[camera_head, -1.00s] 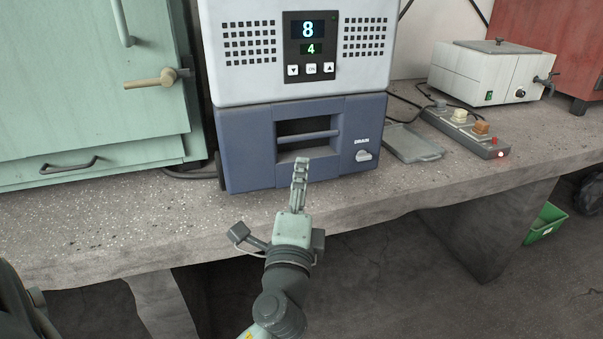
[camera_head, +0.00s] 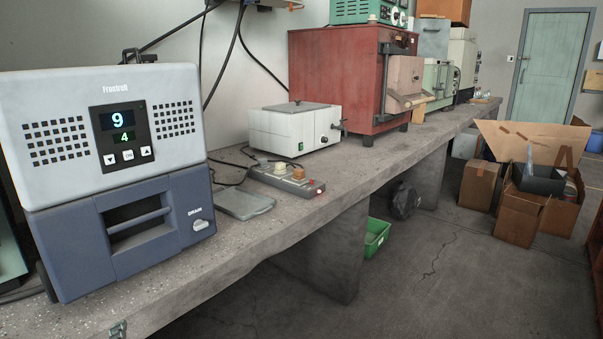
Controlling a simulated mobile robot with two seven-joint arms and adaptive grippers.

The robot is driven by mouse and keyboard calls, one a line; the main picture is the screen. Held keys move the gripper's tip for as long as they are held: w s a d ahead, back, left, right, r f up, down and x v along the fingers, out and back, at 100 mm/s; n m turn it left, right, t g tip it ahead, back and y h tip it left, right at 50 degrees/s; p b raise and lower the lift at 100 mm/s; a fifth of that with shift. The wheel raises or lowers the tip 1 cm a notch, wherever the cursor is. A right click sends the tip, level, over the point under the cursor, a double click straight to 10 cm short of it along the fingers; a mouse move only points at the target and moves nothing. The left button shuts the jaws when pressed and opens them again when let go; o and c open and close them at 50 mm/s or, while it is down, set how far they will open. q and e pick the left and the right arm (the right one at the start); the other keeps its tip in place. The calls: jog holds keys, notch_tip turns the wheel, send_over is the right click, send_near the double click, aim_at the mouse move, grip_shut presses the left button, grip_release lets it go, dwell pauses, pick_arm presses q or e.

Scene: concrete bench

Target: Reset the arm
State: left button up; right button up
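Only a small grey-green tip of a gripper (camera_head: 117,328) shows at the bottom edge, at the lower left, in front of the bench edge. It seems to be my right gripper. Its fingers are mostly cut off, so open or shut cannot be told. It is apart from the grey and blue machine (camera_head: 105,100), whose display reads 9 over 4. My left gripper is out of view.
The concrete bench (camera_head: 240,238) runs to the far right. It carries a grey flat tray (camera_head: 244,203), a switch strip (camera_head: 287,180), a white bath (camera_head: 292,130) and a red furnace (camera_head: 335,75). A green bin (camera_head: 376,238) and cardboard boxes (camera_head: 518,220) stand on the floor, with open floor between.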

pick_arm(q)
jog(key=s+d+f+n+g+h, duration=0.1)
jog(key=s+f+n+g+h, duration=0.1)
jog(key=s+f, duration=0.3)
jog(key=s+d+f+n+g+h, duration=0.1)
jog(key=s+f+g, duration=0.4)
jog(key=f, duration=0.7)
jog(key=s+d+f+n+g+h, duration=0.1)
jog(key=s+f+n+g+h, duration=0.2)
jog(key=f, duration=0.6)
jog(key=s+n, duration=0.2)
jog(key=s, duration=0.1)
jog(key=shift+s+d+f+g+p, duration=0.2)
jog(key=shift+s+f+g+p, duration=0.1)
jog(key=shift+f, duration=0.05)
pick_arm(e)
jog(key=shift+w+a+f, duration=0.25)
jog(key=shift+w+f, duration=0.55)
jog(key=shift+d+r, duration=0.2)
jog(key=shift+d, duration=0.05)
jog(key=shift+s+f, duration=0.1)
jog(key=shift+f, duration=0.05)
jog(key=shift+a, duration=0.2)
jog(key=shift+d, duration=0.15)
